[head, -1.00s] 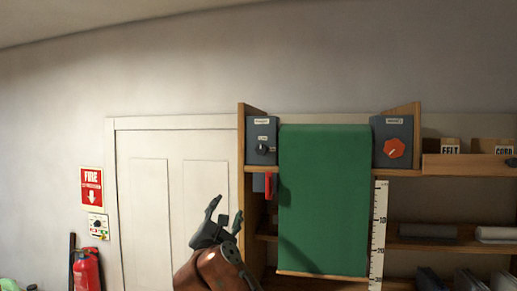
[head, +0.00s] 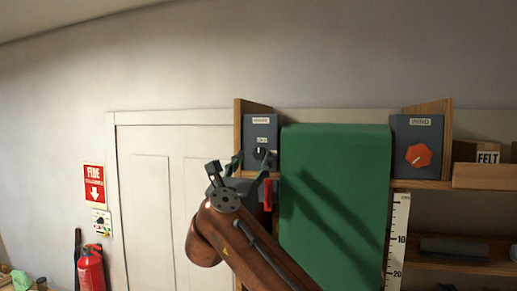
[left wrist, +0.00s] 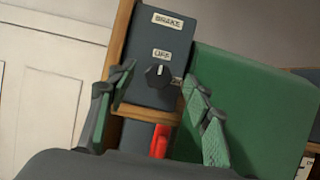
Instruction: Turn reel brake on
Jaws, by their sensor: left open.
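The reel brake is a dark grey box (head: 261,131) at the left top of the wooden shelf frame, beside the green cloth roll. In the left wrist view its label (left wrist: 168,20) reads BRAKE. Its black knob (left wrist: 158,76) sits below an OFF label (left wrist: 161,55), and the knob's white mark points up toward OFF. Another label right of the knob is partly hidden by a finger. My left gripper (head: 240,166) is open in front of the box's lower part. In the wrist view its fingers stand either side of the knob, with nothing held. My right gripper is not in view.
Green cloth (head: 335,200) hangs right of the box. A red lever (left wrist: 160,141) is just below it. A second box with an orange knob (head: 418,155) is at the right. A white door (head: 150,190) and fire extinguisher (head: 91,268) are left.

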